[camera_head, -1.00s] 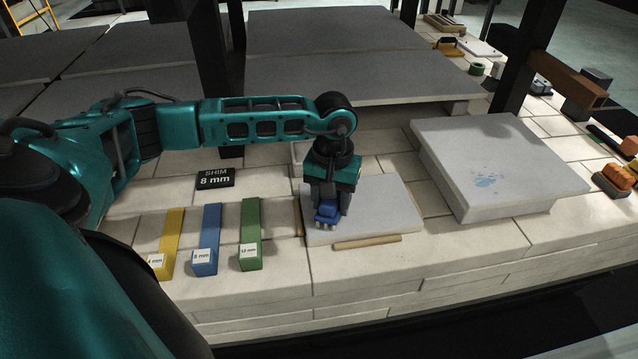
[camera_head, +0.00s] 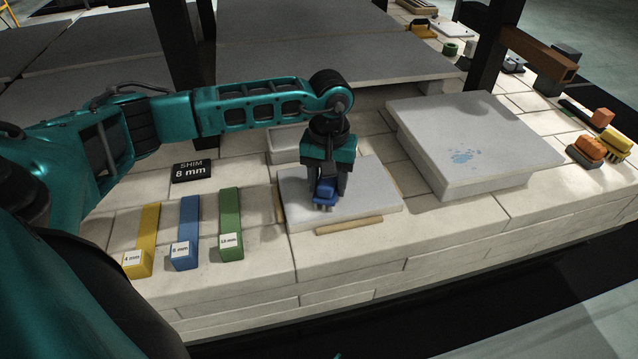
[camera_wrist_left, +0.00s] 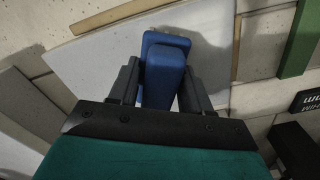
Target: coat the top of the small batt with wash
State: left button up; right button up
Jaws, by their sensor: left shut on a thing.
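The small batt (camera_head: 378,204) is a thin pale grey-white slab lying on the bricks in the middle of the head view. It also shows in the left wrist view (camera_wrist_left: 95,55). My left gripper (camera_head: 326,190) points down over its left part, shut on a blue brush (camera_head: 325,188). The brush's blue body shows between the fingers in the left wrist view (camera_wrist_left: 165,70). Its lower end is at or just above the batt; I cannot tell whether they touch. I cannot make out a coat on the batt. My right gripper is not in view.
A thick batt (camera_head: 465,135) with blue marks stands to the right. Wooden strips (camera_head: 349,225) lie by the small batt. A pale trough (camera_head: 284,146) sits behind it. Yellow (camera_head: 142,240), blue (camera_head: 186,235) and green (camera_head: 230,225) shims lie left. Dark posts (camera_head: 490,50) rise behind.

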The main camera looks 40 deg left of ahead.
pick_arm(q)
jog(key=shift+w+d, duration=1.1)
jog(key=shift+w, duration=0.15)
jog(key=shift+w+d, duration=1.8)
jog(key=shift+w, duration=0.3)
jog(key=shift+a, duration=0.1)
jog(key=shift+s+a+r+p, duration=0.1)
jog(key=shift+s+a+p, duration=0.55)
jog(key=shift+s+a, duration=0.4)
jog(key=shift+s+a+p, duration=0.2)
jog(key=shift+s+a, duration=0.15)
jog(key=shift+s, duration=0.2)
jog(key=shift+s+a+p, duration=0.2)
jog(key=shift+s+a, duration=0.1)
jog(key=shift+s, duration=0.2)
